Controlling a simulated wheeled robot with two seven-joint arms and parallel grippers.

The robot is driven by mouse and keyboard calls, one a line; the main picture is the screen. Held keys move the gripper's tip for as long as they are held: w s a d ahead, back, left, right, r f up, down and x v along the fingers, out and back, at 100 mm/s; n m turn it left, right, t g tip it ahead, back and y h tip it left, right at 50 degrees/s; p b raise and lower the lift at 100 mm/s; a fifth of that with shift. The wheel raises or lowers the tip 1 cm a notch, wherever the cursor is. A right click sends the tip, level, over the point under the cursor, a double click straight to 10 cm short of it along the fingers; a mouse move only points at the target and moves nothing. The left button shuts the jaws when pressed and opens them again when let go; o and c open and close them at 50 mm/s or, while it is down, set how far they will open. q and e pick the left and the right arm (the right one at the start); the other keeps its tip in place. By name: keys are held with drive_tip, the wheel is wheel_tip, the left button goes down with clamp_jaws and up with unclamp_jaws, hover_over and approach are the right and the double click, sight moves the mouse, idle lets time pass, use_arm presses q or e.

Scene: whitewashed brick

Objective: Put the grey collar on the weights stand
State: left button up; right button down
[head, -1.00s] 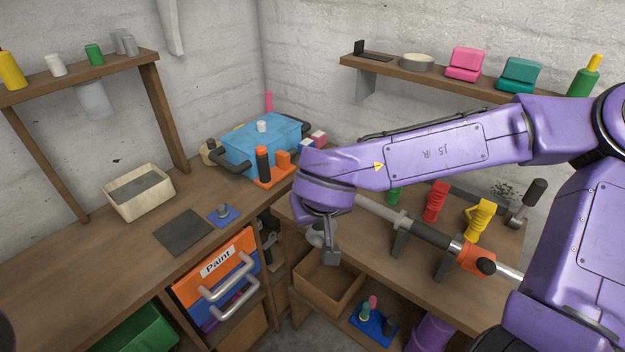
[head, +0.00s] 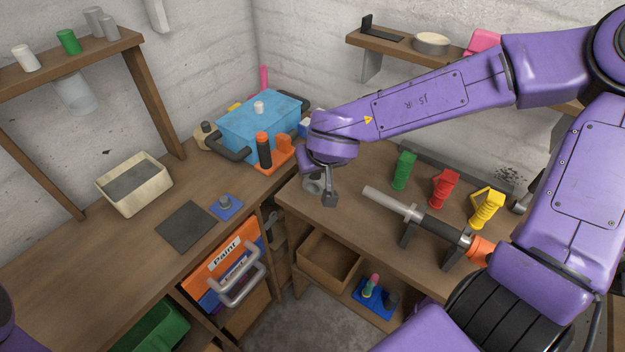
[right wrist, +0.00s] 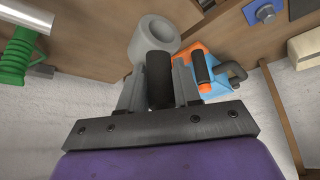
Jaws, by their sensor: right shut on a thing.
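The grey collar (right wrist: 155,36) is a thick ring with a black grip; it also shows small and partly covered in the head view (head: 313,186). My right gripper (head: 327,197) is shut on the black grip, which sits between its two fingers in the right wrist view (right wrist: 157,82). The collar is left of the free end of a grey bar (head: 383,198), apart from it. I cannot tell for sure which item is the weights stand; a blue base with pegs and coloured pieces (head: 362,301) is on the lower shelf. My left gripper is out of view.
The bar rests on black supports (head: 410,232) and has an orange part (head: 479,249). Green (head: 404,170), red (head: 444,188) and yellow (head: 487,207) clamps stand behind it. An open wooden bin (head: 328,262) is below. A blue box (head: 258,126) stands left of my wrist.

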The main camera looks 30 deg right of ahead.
sight(314, 180)
drive_tip(key=x, duration=0.4)
drive_tip(key=shift+d, duration=0.45)
drive_tip(key=f, duration=0.2)
drive_tip(key=w+f, duration=0.1)
drive_tip(key=f, duration=0.1)
drive_tip(key=shift+w+b, duration=0.1)
drive_tip(key=shift+b, duration=0.2)
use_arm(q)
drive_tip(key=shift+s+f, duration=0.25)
use_arm(e)
drive_tip(key=shift+s+f, duration=0.1)
drive_tip(key=shift+s, duration=0.1)
drive_tip(key=c, duration=0.8)
unclamp_jaws()
use_arm(q)
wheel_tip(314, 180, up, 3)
drive_tip(key=p, duration=0.2)
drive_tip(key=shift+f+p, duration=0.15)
drive_tip(key=shift+p, duration=0.2)
use_arm(e)
drive_tip(key=v, duration=1.2)
